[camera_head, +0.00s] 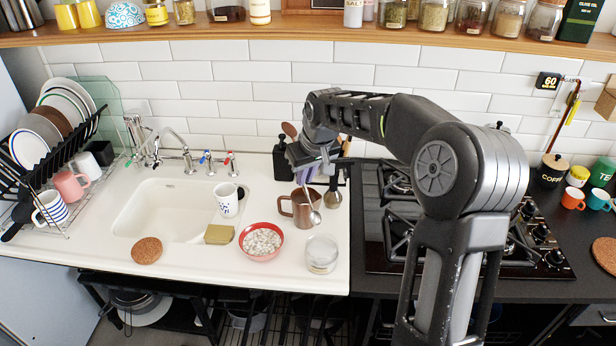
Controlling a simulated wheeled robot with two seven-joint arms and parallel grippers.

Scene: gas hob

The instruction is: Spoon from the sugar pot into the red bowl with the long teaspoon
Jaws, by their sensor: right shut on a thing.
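The red bowl (275,254) stands on the white counter right of the sink, with pale, lumpy contents inside. A small clear glass pot with pale contents, which looks like the sugar pot (321,256), stands to its right near the counter's front edge. My right gripper (312,178) is behind and above both, shut on the long teaspoon (316,217). The spoon hangs down with its bowl end low, in front of the brown jug's right side. Whether the spoon holds anything is too small to tell. My left gripper is out of view.
The brown metal jug (298,209) stands just behind the bowl and pot, close to the spoon. The gas hob (385,262) is at right, partly behind my arm.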

